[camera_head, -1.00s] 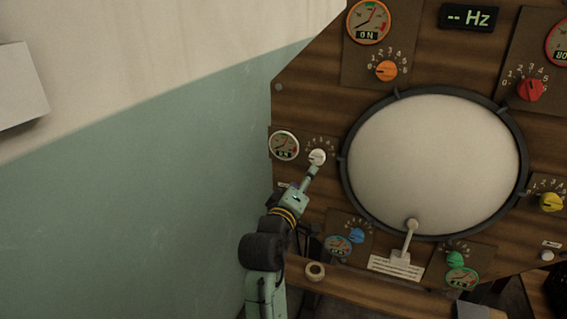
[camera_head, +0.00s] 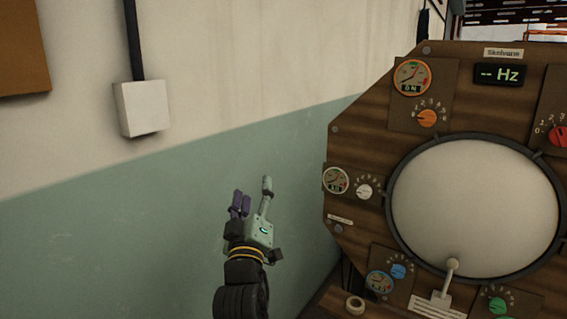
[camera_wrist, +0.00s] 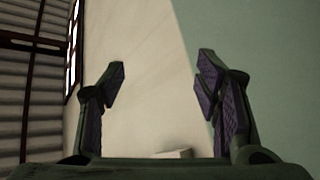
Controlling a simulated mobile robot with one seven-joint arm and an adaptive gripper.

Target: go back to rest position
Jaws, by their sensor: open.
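My gripper (camera_head: 254,200) is raised in front of the green and white wall, left of the wooden drum panel (camera_head: 350,130), and apart from it. In the wrist view my gripper (camera_wrist: 160,85) is open, with two purple-padded fingers spread and nothing between them. The white knob (camera_head: 364,191) on the panel's left side stands beside a round gauge (camera_head: 336,180). It is clear of my gripper.
The panel carries a large pale drum skin (camera_head: 475,205), an orange knob (camera_head: 427,118), a blue knob (camera_head: 398,271) and a green knob (camera_head: 498,305). A white wall box (camera_head: 143,108) hangs at upper left. The space left of my gripper looks free.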

